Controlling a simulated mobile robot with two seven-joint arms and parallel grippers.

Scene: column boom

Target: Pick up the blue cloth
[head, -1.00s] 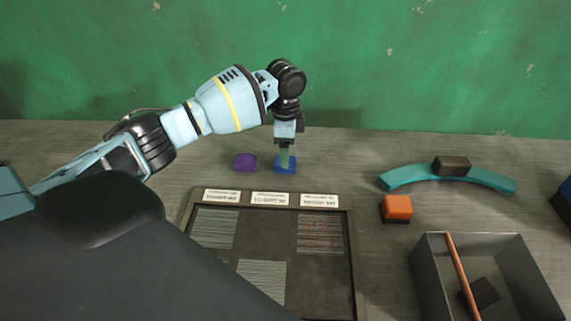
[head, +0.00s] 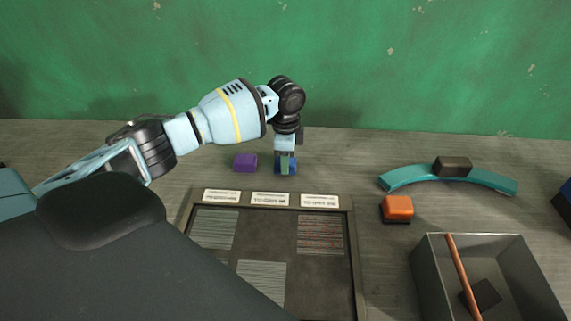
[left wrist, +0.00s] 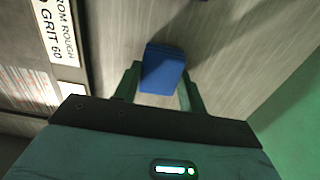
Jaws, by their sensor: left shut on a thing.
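The blue cloth (left wrist: 163,69) is a small folded block between the two green fingers of my left gripper (left wrist: 158,90) in the left wrist view. In the head view the left gripper (head: 285,162) points down at the table, with its fingers at the blue cloth (head: 279,170), which is partly hidden behind them. The gripper is shut on the cloth, which appears to be at table height. My right gripper is not in view.
A purple block (head: 245,162) lies just left of the blue cloth. A dark tray (head: 276,230) with labels is in front. An orange block (head: 397,207), a teal curved piece (head: 405,178) and a grey bin (head: 425,262) stand to the right. A green wall (head: 420,60) rises behind.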

